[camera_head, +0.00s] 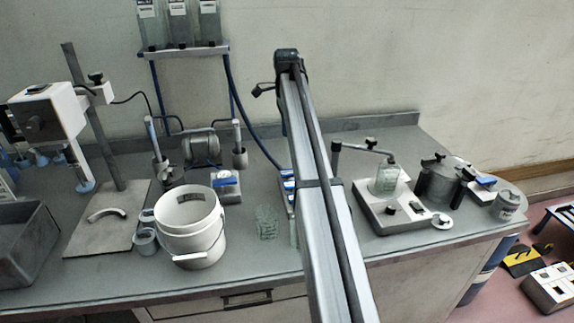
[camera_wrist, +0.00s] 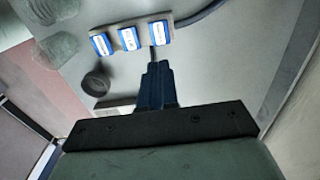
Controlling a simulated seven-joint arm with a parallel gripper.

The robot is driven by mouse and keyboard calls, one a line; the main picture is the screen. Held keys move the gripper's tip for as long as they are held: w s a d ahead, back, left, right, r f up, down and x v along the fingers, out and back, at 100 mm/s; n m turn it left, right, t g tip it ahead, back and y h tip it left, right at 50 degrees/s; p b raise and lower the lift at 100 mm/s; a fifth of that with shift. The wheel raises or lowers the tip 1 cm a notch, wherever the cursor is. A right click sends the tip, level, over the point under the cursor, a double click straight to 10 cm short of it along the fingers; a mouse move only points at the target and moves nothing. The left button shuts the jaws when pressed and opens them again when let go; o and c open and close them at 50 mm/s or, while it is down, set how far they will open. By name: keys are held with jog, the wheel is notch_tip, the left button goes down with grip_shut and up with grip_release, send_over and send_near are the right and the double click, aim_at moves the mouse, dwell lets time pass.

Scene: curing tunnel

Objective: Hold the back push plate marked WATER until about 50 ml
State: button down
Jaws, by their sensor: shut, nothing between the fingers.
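Three blue-and-white push plates sit in a row on a strip in the wrist view: a left one (camera_wrist: 102,44), a middle one (camera_wrist: 128,39) and a right one (camera_wrist: 159,32), nearest the hose. Their lettering is too small to read. My gripper (camera_wrist: 153,52) is shut and empty, its tips at the lower edge of the right plate. I cannot tell whether they touch it. In the head view my arm hides the gripper and much of the plate strip (camera_head: 287,186). A clear beaker (camera_head: 266,222) stands left of the strip; glassware (camera_wrist: 55,48) also shows in the wrist view.
A blue hose (camera_head: 240,120) runs from the shelf of bottles (camera_head: 185,48) down towards the strip. A white bucket (camera_head: 190,225) stands to the left. A stirrer with a beaker (camera_head: 390,205) and a metal pot (camera_head: 437,182) stand to the right.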

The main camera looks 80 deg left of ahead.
aim_at(287, 173)
notch_tip(287, 173, down, 14)
jog(key=shift+f, duration=0.1)
dwell(0.9)
jog(key=shift+d+f, duration=0.15)
jog(key=shift+f, duration=1.05)
jog(key=shift+d+f, duration=0.15)
dwell(1.4)
notch_tip(287, 173, up, 15)
jog(key=shift+a, duration=0.3)
dwell(0.4)
dwell(1.3)
